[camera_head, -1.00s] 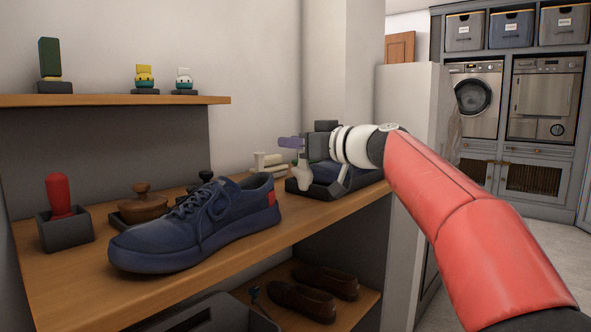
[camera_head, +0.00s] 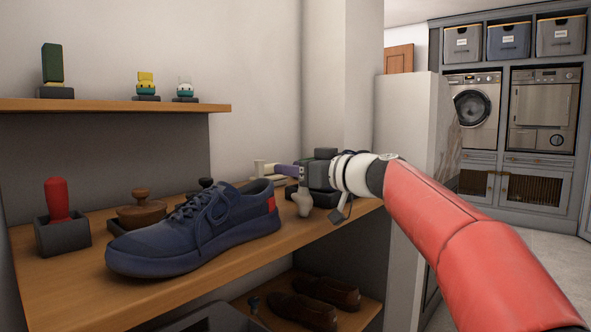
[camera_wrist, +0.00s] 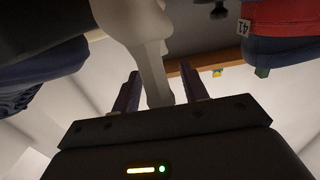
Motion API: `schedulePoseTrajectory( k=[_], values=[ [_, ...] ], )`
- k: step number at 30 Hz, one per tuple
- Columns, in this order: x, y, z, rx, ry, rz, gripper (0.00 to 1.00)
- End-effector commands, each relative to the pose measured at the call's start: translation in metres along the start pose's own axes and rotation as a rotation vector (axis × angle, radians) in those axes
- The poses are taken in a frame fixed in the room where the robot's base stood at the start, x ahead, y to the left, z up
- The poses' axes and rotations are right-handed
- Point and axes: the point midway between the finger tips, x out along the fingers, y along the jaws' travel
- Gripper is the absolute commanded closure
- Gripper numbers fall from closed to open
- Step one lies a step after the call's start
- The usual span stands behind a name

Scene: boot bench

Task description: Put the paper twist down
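The paper twist (camera_head: 303,202) is a pale, knobbly piece, low over the wooden bench top near its right end. I cannot tell for certain whether its lower end touches the wood. My gripper (camera_head: 290,171) is just above and around it, with one purple finger showing to the left. In the wrist view the pale twist (camera_wrist: 153,75) stands between the two purple fingers of my gripper (camera_wrist: 160,78). The fingers are apart, with a gap showing beside the right one. Part of the twist is hidden by the gripper.
A blue shoe (camera_head: 190,238) stands left of my gripper on the bench (camera_head: 70,285). Behind it are a red-handled stamp in a dark holder (camera_head: 60,215) and a brown knobbed piece (camera_head: 142,208). Brown shoes (camera_head: 318,300) lie on the lower shelf. A wall shelf (camera_head: 120,107) holds small figures.

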Motion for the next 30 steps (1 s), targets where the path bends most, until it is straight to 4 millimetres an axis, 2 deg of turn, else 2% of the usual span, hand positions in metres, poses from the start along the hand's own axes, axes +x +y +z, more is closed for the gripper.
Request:
schedulePoseTrajectory(
  k=[10,22,27,30],
  values=[
    [-0.003,0.0,-0.004,0.0,-0.001,0.002,0.56],
    [-0.086,0.001,-0.001,-0.002,0.0,0.004,0.56],
    [-0.111,0.0,-0.002,-0.001,-0.001,0.002,0.56],
    [-0.117,0.0,-0.002,0.0,0.0,0.001,0.56]
  ],
)
